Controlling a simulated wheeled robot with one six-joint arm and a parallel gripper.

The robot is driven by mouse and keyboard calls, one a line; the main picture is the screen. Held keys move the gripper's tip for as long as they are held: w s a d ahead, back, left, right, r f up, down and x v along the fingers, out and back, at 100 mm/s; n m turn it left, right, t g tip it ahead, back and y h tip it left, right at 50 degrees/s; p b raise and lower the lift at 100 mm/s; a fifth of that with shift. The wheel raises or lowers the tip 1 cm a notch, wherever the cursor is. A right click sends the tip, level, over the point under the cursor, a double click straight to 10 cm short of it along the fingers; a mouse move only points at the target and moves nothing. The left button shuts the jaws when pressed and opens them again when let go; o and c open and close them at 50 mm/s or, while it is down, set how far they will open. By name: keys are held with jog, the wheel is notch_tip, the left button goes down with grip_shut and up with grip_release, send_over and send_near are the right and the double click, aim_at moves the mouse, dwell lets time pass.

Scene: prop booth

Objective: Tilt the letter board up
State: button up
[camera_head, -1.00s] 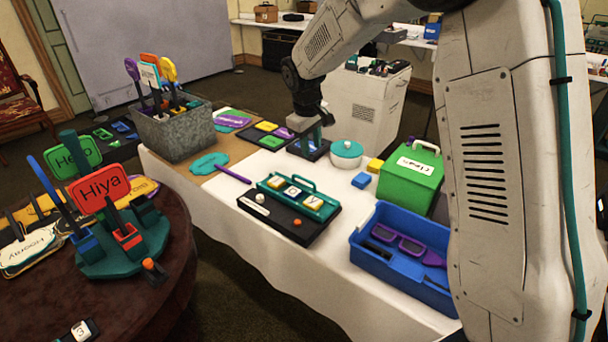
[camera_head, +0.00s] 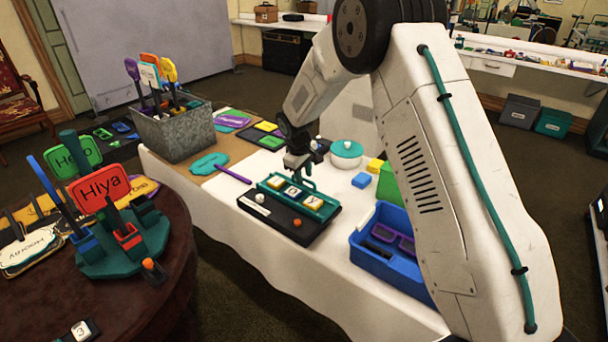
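The letter board (camera_head: 268,183) is a teal panel with several pale letter tiles, lying nearly flat on a black base (camera_head: 273,222). A white knob and an orange knob sit on the front of the base. The board's teal handle stands along its far edge, mostly covered by my gripper. My gripper (camera_head: 302,183) points down at the far edge of the board, close to the handle. The fingers are small and partly merge with the handle, so I cannot tell whether they touch it or are open or shut.
A blue bin (camera_head: 378,272) with purple glasses stands to the right. A purple-handled teal paddle (camera_head: 210,163) lies left of the board. White tablecloth is clear in front.

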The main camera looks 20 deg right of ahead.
grip_shut()
